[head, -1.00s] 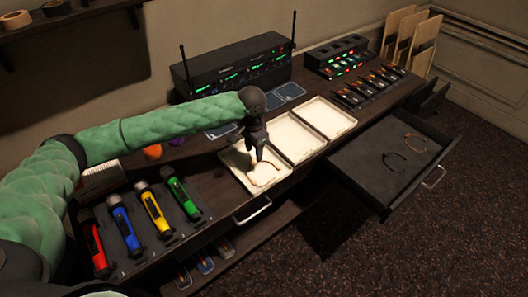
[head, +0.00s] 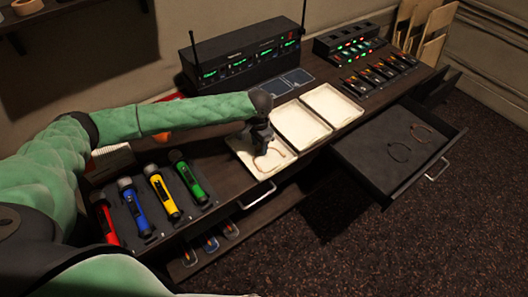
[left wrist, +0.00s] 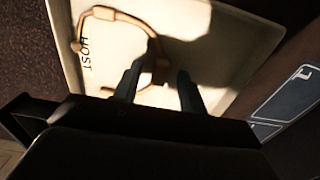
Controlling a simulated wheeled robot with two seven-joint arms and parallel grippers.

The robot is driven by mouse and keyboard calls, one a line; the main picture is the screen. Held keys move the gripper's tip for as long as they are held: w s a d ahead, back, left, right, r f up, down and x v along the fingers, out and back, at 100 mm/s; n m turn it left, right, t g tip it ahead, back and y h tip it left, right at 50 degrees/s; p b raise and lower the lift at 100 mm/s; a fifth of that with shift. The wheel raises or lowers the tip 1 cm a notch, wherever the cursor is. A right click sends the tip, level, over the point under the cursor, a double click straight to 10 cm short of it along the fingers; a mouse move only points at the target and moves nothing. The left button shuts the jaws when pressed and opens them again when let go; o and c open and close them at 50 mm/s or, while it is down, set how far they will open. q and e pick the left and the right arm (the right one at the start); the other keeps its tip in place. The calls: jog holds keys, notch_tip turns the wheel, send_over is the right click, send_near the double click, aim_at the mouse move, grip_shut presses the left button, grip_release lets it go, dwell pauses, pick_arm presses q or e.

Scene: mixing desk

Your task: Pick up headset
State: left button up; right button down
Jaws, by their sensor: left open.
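A thin tan headset (head: 281,150) lies in the leftmost white tray (head: 247,158). In the left wrist view the headset (left wrist: 104,13) lies next to the printed word HOST on the tray floor (left wrist: 205,62). My left gripper (head: 260,150) points down over this tray. In the left wrist view its two fingers (left wrist: 157,86) are apart, and a curved part of the headset shows between and just beyond their tips. I cannot tell whether they touch it. My right gripper is not in view.
Two more white trays (head: 333,104) stand to the right, empty. An open drawer (head: 375,170) holds a black and a brown headset. A black receiver rack (head: 243,60) with antennas stands behind.

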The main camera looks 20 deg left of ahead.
pick_arm(q)
jog(key=shift+f, duration=0.3)
jog(key=shift+r, duration=0.1)
jog(key=shift+c, duration=0.6)
grip_shut()
jog(key=shift+r, duration=0.1)
